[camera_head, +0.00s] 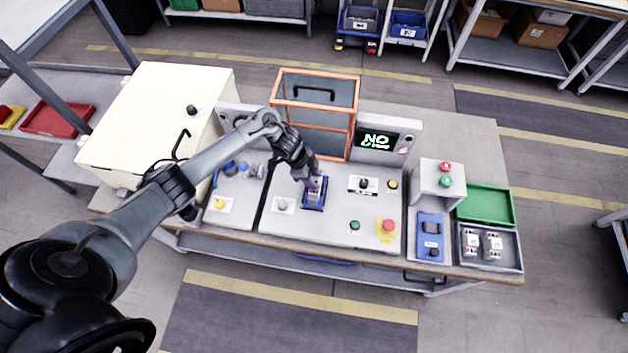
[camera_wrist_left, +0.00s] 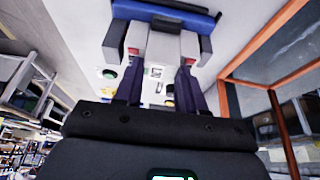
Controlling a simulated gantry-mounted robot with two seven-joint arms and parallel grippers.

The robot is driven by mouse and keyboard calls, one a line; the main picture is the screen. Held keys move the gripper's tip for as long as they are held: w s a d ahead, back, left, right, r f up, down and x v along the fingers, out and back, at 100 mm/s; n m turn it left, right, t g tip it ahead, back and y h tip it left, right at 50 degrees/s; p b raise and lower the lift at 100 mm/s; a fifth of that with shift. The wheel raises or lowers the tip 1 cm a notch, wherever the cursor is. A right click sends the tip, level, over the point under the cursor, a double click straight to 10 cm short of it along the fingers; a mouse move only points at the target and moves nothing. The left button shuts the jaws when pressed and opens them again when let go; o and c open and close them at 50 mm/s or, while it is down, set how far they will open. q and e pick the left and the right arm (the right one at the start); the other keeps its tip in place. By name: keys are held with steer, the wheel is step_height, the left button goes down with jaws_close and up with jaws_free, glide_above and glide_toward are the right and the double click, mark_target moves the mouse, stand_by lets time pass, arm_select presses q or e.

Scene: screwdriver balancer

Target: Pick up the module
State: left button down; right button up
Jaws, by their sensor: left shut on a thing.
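The module (camera_head: 315,195) is a small whitish block at the blue fixture (camera_head: 307,207) in the middle of the console. My left gripper (camera_head: 315,184) reaches down over it from behind and is shut on it. In the left wrist view the pale module (camera_wrist_left: 157,78) sits between the two dark purple fingers of the gripper (camera_wrist_left: 158,88). The fixture's grey blocks and blue base (camera_wrist_left: 165,13) show just beyond. The fingers hide part of the module, and I cannot tell whether it is clear of the fixture. My right gripper is out of view.
An orange-framed clear guard (camera_head: 352,130) stands behind the fixture, beside a display (camera_head: 376,141). Buttons, including a red emergency stop (camera_head: 388,225), lie to the right. A cream cabinet (camera_head: 150,120) is at left.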

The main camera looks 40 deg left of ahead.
arm_select(q)
step_height(320, 180, up, 18)
steer(key=p, duration=0.3)
stand_by(0.4)
stand_by(0.4)
